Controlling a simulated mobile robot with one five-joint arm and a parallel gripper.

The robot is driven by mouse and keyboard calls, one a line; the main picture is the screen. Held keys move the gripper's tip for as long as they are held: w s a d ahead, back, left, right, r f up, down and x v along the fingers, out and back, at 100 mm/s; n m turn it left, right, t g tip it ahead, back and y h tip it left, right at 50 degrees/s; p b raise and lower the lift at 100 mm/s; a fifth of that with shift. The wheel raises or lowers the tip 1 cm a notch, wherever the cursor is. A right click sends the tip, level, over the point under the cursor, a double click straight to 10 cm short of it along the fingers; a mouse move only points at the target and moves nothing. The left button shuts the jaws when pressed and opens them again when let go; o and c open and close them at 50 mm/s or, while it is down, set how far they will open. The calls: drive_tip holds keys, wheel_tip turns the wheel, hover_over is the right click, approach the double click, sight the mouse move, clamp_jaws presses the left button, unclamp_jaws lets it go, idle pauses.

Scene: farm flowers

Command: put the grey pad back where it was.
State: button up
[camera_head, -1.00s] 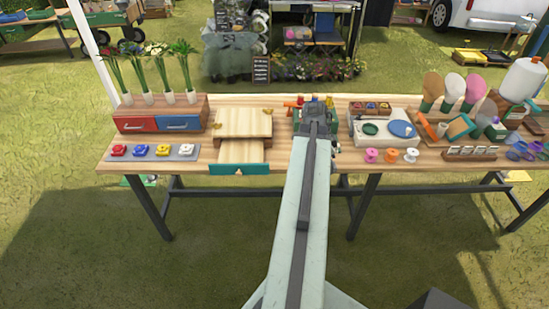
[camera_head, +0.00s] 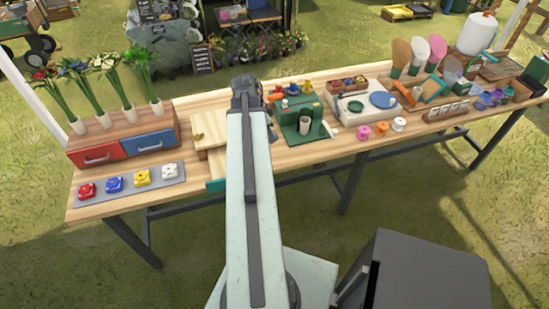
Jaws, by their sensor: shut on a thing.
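My gripper (camera_head: 246,92) is at the far end of my outstretched arm, over the back of the workbench, between the wooden drawer box (camera_head: 210,128) and a green stand (camera_head: 300,115). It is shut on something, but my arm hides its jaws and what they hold. I cannot make out a separate grey pad. A flat grey strip (camera_head: 96,199) lies at the bench's left front, with red, blue, yellow and white pieces on it. The drawer box has a teal-fronted drawer (camera_head: 216,185) pulled out, partly hidden by my arm.
A red and blue drawer unit (camera_head: 124,142) with several flower stems stands at the left. Right of the green stand are a white tray (camera_head: 352,115), spools (camera_head: 381,128) and several brushes and bottles. The wooden bench top (camera_head: 318,160) is bare along its middle front.

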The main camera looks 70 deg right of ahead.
sight(282, 158)
drive_tip(key=shift+m, duration=0.7)
drive_tip(key=b+x, duration=0.8)
drive_tip(key=s+b+x, duration=0.1)
drive_tip(key=b+x, duration=0.3)
drive_tip(key=x, duration=0.1)
drive_tip(key=shift+a, duration=0.1)
drive_tip(key=shift+r, duration=0.2)
drive_tip(key=shift+f, duration=0.2)
drive_tip(key=o, duration=1.2)
drive_tip(key=shift+r, duration=0.1)
